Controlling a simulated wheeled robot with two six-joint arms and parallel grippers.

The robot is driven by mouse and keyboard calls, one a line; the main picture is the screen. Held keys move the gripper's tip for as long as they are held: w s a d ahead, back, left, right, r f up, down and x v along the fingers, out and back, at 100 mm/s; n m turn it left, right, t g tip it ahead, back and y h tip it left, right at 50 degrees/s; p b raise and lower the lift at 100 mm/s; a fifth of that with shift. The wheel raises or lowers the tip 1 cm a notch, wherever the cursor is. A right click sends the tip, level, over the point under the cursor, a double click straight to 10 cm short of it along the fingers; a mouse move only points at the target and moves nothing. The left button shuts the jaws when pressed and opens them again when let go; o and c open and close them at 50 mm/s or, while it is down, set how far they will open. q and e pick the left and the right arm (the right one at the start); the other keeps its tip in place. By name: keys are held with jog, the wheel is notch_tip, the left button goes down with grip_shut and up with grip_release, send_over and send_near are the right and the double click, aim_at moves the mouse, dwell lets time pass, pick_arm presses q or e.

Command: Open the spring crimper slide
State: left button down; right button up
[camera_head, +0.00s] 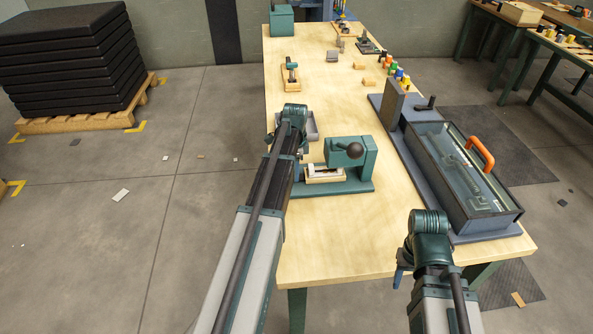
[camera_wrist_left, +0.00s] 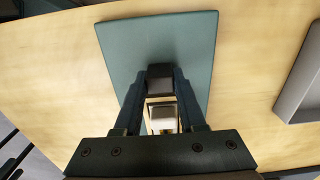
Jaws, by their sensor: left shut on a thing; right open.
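The spring crimper (camera_head: 362,160) is a teal press on a flat base with a dark ball knob, standing upright mid-table. Its slide (camera_head: 325,175) is a pale, light-wood-coloured tray with a white piece on it, low at the front left of the press. In the left wrist view, my left gripper (camera_wrist_left: 160,82) is shut on a small dark block at the slide, above the teal base (camera_wrist_left: 195,35). A pale block (camera_wrist_left: 162,115) shows between the fingers. My left arm hides most of this gripper in the head view. My right gripper (camera_head: 400,278) is open and empty, by the table's front edge.
A glass-lidded case (camera_head: 465,180) with an orange handle stands to the right. A grey tray (camera_head: 311,127) lies behind the crimper and also shows in the left wrist view (camera_wrist_left: 305,80). Coloured pegs and small blocks lie farther back. The table front is clear.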

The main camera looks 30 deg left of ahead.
pick_arm(q)
jog(key=s+a, duration=0.1)
jog(key=a, duration=0.1)
jog(key=s+a, duration=0.3)
jog(key=shift+a, duration=0.35)
jog(key=shift+c, duration=2.4)
grip_release()
jog(key=shift+w+r, duration=0.1)
notch_tip(320, 180, up, 14)
jog(key=p, duration=1.4)
jog(key=shift+f, duration=0.2)
